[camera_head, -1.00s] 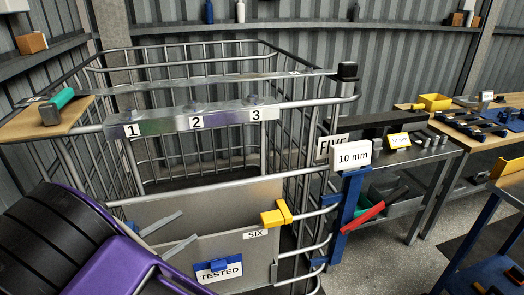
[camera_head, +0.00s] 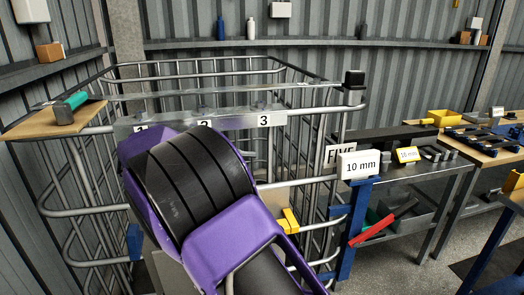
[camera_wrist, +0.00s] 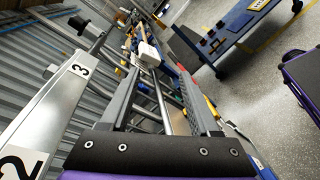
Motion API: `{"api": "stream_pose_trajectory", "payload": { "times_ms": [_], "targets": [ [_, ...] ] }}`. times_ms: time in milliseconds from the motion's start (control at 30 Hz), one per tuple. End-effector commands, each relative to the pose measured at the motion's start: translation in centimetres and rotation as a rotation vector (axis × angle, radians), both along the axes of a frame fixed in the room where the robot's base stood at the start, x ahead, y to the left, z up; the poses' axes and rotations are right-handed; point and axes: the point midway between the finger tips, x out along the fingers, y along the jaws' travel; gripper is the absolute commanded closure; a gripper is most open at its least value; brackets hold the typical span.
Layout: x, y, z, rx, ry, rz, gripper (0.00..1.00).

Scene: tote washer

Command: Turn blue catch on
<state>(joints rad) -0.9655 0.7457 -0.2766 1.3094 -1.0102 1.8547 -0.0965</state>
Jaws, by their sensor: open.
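Several blue parts show on the tote cage, and I cannot tell which is the blue catch. One blue block (camera_head: 135,242) is on the lower left bars. Another blue piece (camera_head: 340,212) is on a right-hand bar beside the blue post (camera_head: 350,240). A yellow catch (camera_head: 290,220) sits at the panel's right edge. My purple and black arm covers most of the front panel. My gripper (camera_wrist: 158,72) is open and empty in the wrist view, fingers pointing along the cage's front. In the head view it is hidden behind my arm.
A metal strip (camera_head: 180,122) numbered 1 to 3 crosses the cage; it passes close left of my gripper in the wrist view. A green-handled tool (camera_head: 70,104) lies on a board. A red-handled tool (camera_head: 372,232) is at right.

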Motion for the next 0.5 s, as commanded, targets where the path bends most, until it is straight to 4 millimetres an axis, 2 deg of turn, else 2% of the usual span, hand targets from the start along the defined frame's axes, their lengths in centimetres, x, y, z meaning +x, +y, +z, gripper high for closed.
{"api": "stream_pose_trajectory", "payload": {
  "times_ms": [200, 500],
  "targets": [
    [1.8, -0.9, 2.7, 0.008, -0.042, 0.009, 0.38],
    [2.6, -1.4, 4.1, 0.007, -0.062, 0.015, 0.38]
  ]
}}
